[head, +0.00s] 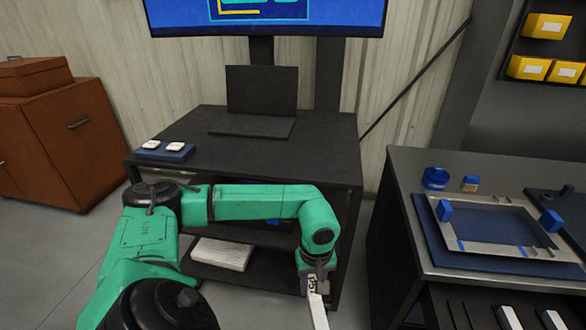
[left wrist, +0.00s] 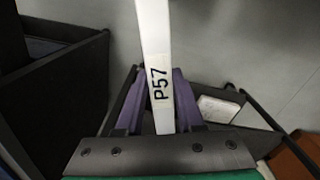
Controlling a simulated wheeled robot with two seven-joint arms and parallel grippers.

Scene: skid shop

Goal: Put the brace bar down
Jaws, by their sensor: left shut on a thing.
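The brace bar (head: 318,310) is a long white bar with a P57 label. My left gripper (head: 314,284) is shut on it and holds it out in front of the dark desk, low in the head view. In the left wrist view the bar (left wrist: 155,60) runs up from between the two fingers of my left gripper (left wrist: 157,100) and leaves the frame at the top. The bar's lower end is cut off in the head view. My right gripper does not show.
A dark desk (head: 325,125) with a laptop (head: 262,95) stands ahead. At right, a workbench (head: 400,165) carries a metal frame (head: 470,252) with blue blocks on a blue mat. White bars (head: 505,316) show beneath it. A brown cabinet (head: 75,140) stands at left.

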